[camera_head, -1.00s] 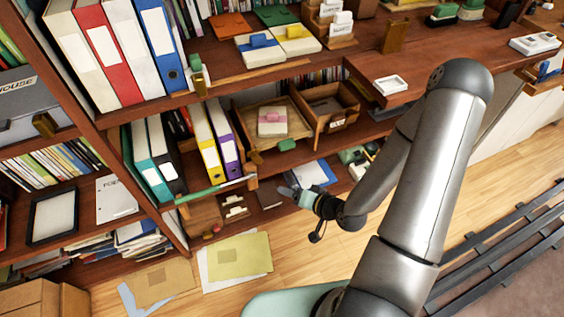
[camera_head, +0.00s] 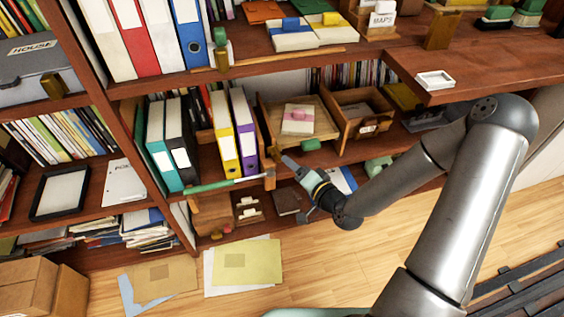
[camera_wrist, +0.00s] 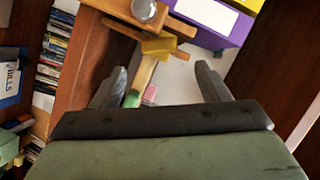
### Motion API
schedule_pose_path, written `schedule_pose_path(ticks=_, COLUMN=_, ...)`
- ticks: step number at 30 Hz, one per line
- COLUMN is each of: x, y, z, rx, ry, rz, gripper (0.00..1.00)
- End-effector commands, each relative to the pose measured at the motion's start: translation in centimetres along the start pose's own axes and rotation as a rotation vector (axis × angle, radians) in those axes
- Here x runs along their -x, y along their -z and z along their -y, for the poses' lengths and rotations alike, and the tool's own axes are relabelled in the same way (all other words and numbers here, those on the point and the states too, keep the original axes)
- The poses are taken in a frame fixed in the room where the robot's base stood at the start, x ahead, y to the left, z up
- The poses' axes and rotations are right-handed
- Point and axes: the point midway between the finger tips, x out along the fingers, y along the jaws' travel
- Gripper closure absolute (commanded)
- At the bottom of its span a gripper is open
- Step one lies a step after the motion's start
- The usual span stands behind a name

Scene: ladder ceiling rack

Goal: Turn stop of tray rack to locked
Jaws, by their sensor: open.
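The tray rack (camera_head: 300,127) is on the middle shelf, with a light wooden tray holding a pink-and-white item. A green knob-like piece (camera_head: 311,145) sits at its front edge; I cannot tell for certain that it is the stop. My gripper (camera_head: 287,161) is just below and left of that piece, pointing up and left, apparently empty. In the wrist view my gripper (camera_wrist: 158,82) has its fingers spread. Between and beyond them are a yellowish block (camera_wrist: 160,46) on a wooden bar and a green tip (camera_wrist: 132,98). Contact cannot be told.
Yellow and purple binders (camera_head: 238,135) stand left of the rack. A green rod (camera_head: 225,183) runs along the shelf front to a wooden post (camera_head: 270,178). A protruding shelf (camera_head: 470,75) overhangs at right.

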Motion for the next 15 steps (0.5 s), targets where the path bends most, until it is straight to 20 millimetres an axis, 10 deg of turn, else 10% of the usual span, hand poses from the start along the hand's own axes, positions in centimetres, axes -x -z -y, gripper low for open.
schedule_pose_path(ticks=15, x=-7.1, y=0.0, z=0.0, rx=0.000, ry=0.000, rz=0.000, gripper=0.31)
